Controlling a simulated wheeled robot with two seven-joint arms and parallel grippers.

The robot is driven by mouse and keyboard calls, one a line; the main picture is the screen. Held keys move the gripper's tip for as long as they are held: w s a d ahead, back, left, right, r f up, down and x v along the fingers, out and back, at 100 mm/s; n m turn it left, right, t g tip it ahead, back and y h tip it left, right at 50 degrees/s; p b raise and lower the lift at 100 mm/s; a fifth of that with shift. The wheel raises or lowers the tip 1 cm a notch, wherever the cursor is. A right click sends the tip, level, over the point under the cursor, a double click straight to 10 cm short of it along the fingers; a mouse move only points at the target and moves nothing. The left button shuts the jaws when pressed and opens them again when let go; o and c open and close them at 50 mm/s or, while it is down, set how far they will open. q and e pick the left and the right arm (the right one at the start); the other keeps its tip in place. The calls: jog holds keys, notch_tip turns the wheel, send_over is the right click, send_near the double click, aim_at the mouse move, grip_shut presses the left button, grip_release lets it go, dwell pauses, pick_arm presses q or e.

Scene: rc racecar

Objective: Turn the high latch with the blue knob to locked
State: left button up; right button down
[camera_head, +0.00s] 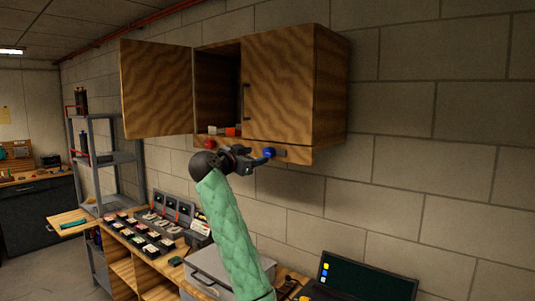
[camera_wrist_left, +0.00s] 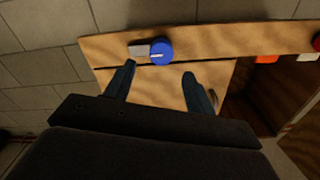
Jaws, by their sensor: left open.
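The blue knob (camera_head: 269,152) is on the bottom rail of the wooden wall cabinet (camera_head: 279,85), under the closed right door. It also shows in the left wrist view (camera_wrist_left: 161,51), with a small grey plate (camera_wrist_left: 139,49) beside it. A pale line on the knob's face runs roughly sideways in that view. My left gripper (camera_head: 258,159) is at the rail beside the knob. In the left wrist view its fingers (camera_wrist_left: 159,70) are apart and empty, with the knob just beyond the gap between the tips. Contact cannot be told. My right gripper is not in view.
The left cabinet door (camera_head: 157,88) hangs open. A red knob (camera_head: 212,144) is on the same rail to the left. Below are a workbench with a tray of small parts (camera_head: 146,235), a grey case (camera_head: 220,262) and a laptop (camera_head: 365,279). The wall at right is clear.

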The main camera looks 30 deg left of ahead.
aim_at(267, 152)
pick_arm(q)
jog(key=shift+w+r+p, duration=0.25)
jog(key=shift+w+p, duration=0.45)
jog(key=shift+w, duration=0.35)
jog(key=w+p, duration=0.2)
jog(key=w, duration=0.1)
jog(key=shift+d, duration=0.15)
jog(key=shift+w+f, duration=0.25)
jog(key=shift+w, duration=0.55)
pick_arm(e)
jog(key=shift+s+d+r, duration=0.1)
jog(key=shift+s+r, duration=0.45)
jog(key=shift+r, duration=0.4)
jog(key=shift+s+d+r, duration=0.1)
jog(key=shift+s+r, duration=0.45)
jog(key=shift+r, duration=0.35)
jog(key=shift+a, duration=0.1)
pick_arm(q)
jog(key=c, duration=1)
